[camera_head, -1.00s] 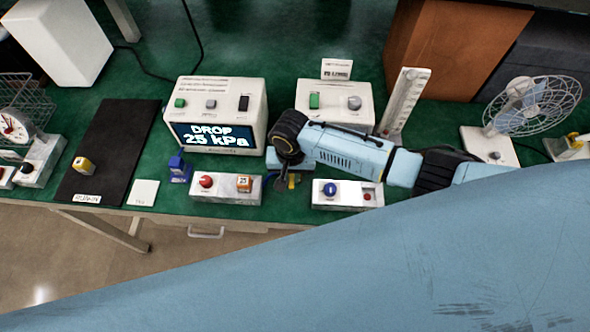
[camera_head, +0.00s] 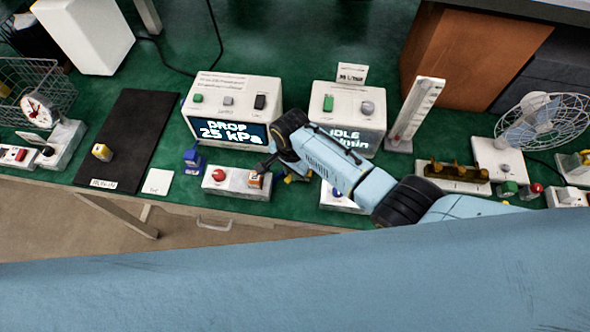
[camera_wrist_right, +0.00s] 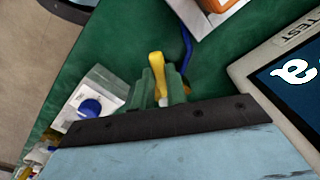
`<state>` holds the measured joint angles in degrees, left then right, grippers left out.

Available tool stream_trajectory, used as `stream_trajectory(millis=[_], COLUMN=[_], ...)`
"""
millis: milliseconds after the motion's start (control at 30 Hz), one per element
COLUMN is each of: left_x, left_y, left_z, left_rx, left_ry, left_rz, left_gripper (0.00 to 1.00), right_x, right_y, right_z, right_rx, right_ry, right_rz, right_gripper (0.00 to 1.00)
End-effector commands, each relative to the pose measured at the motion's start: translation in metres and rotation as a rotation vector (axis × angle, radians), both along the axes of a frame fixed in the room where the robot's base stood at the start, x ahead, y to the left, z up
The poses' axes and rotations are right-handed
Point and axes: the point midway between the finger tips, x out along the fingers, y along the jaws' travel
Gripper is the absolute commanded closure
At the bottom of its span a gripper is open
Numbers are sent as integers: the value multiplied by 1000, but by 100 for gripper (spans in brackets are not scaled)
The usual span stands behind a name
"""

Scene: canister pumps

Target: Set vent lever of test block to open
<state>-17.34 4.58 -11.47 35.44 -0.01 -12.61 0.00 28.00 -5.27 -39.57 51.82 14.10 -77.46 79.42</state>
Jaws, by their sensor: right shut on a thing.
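In the right wrist view, a yellow lever (camera_wrist_right: 157,66) stands between the two green fingertips of my right gripper (camera_wrist_right: 160,84), which is shut on it. The lever's base is hidden behind the fingers. In the head view, a bit of yellow (camera_head: 290,179) shows under my right wrist, right of the white block with the red knob (camera_head: 219,175); the fingertips are mostly hidden there. I cannot read whether the lever stands at open or closed. The display unit (camera_head: 232,100) behind reads "DROP 25 kPa". My left gripper is not in view.
An orange cube (camera_head: 256,180) sits on the red-knob block. A block with a blue knob (camera_wrist_right: 89,107) is close on the other side, partly covered by my arm in the head view. A blue hose (camera_wrist_right: 187,48) runs beside the lever. A second display unit (camera_head: 348,120) stands behind.

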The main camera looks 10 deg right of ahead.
Motion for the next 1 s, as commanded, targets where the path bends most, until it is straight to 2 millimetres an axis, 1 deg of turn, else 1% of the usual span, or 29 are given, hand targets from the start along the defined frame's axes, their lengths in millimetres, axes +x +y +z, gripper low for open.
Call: stream_trajectory(millis=[367,400,533,567,867,967,1000], left_x=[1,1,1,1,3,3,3], left_y=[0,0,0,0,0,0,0], left_z=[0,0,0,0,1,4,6], left_rx=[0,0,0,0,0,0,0], left_ry=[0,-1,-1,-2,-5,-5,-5], left_rz=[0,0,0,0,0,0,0], left_gripper=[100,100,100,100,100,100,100], right_x=[1,1,1,1,1,1,1], right_y=[-1,-1,-1,-1,0,0,1], right_z=[0,0,0,0,2,9,15], right_rx=[-4,-4,-2,-2,-1,1,1], right_ry=[-2,-2,-2,-2,-2,-3,-3], right_rz=[-8,-8,-7,-6,-5,-5,-4], right_gripper=[100,83,66,64,64,64,64])
